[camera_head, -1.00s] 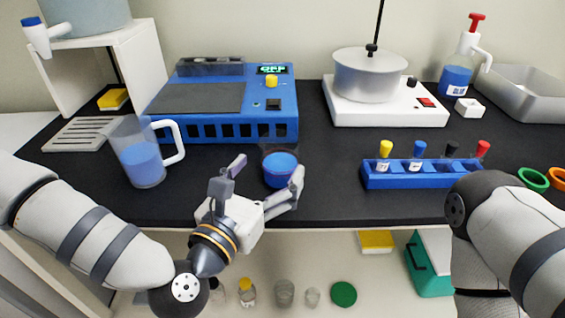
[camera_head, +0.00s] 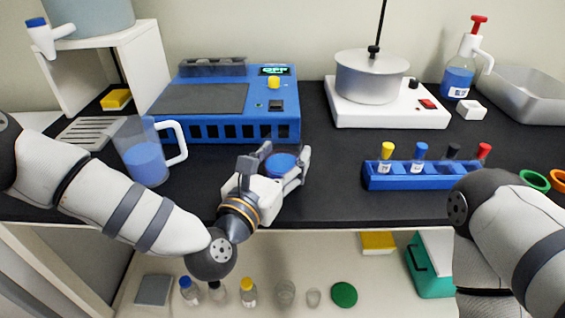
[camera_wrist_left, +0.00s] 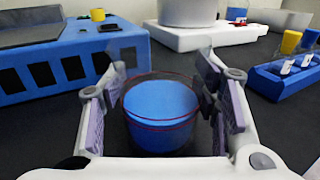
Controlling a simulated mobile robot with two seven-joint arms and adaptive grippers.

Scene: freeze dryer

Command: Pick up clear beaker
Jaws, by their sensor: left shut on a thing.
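The clear beaker (camera_wrist_left: 161,118) holds blue liquid and stands upright between the fingers in the left wrist view. It also shows in the head view (camera_head: 281,164), partly hidden by my left gripper. My left gripper (camera_head: 284,166) is shut on the beaker, one finger on each side; the fingers also show in the left wrist view (camera_wrist_left: 164,105). The beaker is on or just above the black bench top (camera_head: 330,205); I cannot tell which. My right arm (camera_head: 505,230) is at the right, and its gripper is out of view.
A blue machine (camera_head: 225,128) stands behind the beaker. A clear jug with blue liquid (camera_head: 145,160) is to the left. A blue rack with several coloured-capped vials (camera_head: 425,182) is to the right, and a hot plate with a pot (camera_head: 370,78) is behind. Bench is clear between beaker and rack.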

